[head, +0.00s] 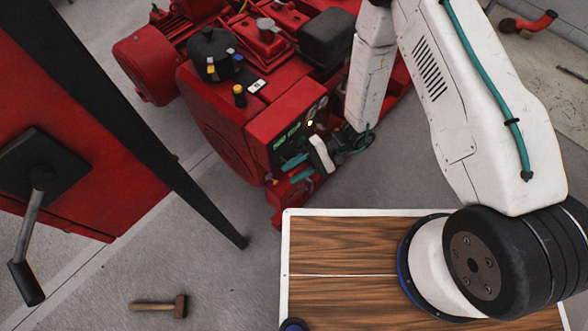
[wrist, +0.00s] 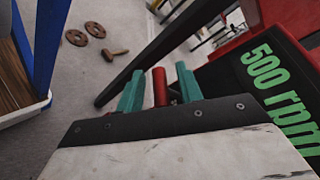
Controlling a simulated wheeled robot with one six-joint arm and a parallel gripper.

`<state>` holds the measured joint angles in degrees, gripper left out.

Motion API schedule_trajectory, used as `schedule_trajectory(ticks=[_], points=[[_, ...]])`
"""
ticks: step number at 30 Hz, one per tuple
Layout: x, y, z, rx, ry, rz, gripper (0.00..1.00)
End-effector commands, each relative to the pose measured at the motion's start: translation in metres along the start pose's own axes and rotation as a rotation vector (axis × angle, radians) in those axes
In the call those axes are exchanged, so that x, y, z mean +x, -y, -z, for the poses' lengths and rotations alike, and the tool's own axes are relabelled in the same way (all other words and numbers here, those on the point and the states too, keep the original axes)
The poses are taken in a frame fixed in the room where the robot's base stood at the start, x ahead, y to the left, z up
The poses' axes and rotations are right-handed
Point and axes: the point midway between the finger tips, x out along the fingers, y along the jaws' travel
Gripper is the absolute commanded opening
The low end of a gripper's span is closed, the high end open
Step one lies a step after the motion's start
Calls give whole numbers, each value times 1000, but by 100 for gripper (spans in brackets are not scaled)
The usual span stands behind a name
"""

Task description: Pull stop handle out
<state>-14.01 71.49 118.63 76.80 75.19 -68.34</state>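The red pump engine (head: 240,110) has a dark front panel (head: 290,143) with green lettering; in the wrist view this panel (wrist: 272,80) reads "500 rpm". My gripper (head: 297,169) is low in front of the panel, with its teal fingers pointing left. In the wrist view my gripper (wrist: 159,90) is open, with a red cylindrical piece (wrist: 160,87), apparently the stop handle, between its fingers. A narrow gap shows on each side of it. Where it joins the engine is hidden, and I cannot make it out in the head view.
A wood-topped board with a white rim (head: 287,255) lies in front. A red cabinet (head: 100,205) with a crank (head: 30,240) and a black slanted post (head: 150,130) stand at left. A mallet (head: 165,307) lies on open grey floor.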

Motion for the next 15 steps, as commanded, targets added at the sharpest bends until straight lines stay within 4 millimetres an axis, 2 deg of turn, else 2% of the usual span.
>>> schedule_trajectory(ticks=[9, 15], points=[[-52, 0, 1, -1, -4, 1, 36], [-72, 0, 1, -1, -2, 0, 36]])
